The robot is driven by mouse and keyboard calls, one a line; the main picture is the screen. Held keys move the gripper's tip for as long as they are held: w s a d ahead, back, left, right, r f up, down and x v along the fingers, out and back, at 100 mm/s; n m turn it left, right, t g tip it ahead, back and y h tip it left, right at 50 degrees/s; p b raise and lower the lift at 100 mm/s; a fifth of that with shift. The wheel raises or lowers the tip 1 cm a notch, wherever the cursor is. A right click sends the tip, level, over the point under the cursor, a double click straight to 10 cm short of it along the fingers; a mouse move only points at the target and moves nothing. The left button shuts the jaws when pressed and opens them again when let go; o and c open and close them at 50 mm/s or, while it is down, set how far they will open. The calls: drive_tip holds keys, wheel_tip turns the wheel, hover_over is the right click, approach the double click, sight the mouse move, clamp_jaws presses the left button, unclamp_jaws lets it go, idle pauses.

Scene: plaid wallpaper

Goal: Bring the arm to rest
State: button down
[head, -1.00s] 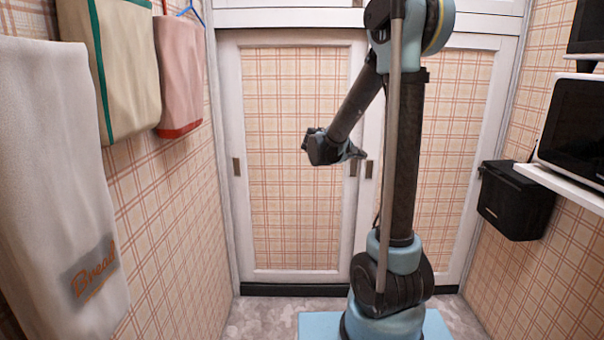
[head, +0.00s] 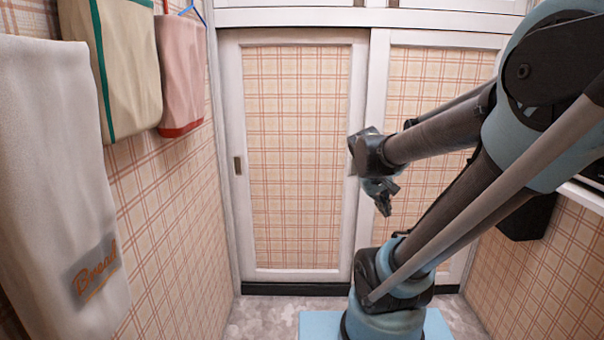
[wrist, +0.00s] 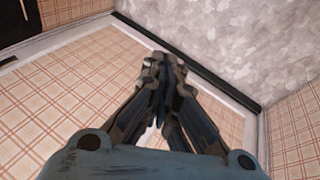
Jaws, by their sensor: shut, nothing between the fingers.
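My gripper (head: 384,208) hangs in the air in front of the sliding doors in the head view, its fingers pointing down. In the wrist view my gripper (wrist: 160,75) has its fingers together with nothing between them. My arm leans to the right from its base, with its elbow at the upper right of the head view and the forearm reaching back left. Nothing is held and nothing touches the fingers.
Plaid sliding doors (head: 296,160) close off the back. A white towel (head: 55,200), a cream cloth (head: 125,65) and a pink cloth (head: 182,75) hang at the left wall. A black box (head: 527,217) on the right wall is partly hidden by my arm. The middle left is free.

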drive_tip(key=s+a+f+m+g+y, duration=0.1)
drive_tip(key=s+a+f+y, duration=0.3)
drive_tip(key=s, duration=0.8)
wheel_tip(320, 180, down, 3)
drive_tip(key=shift+a+r+m, duration=0.2)
drive_tip(key=shift+a+m, duration=0.2)
drive_tip(key=shift+a, duration=0.7)
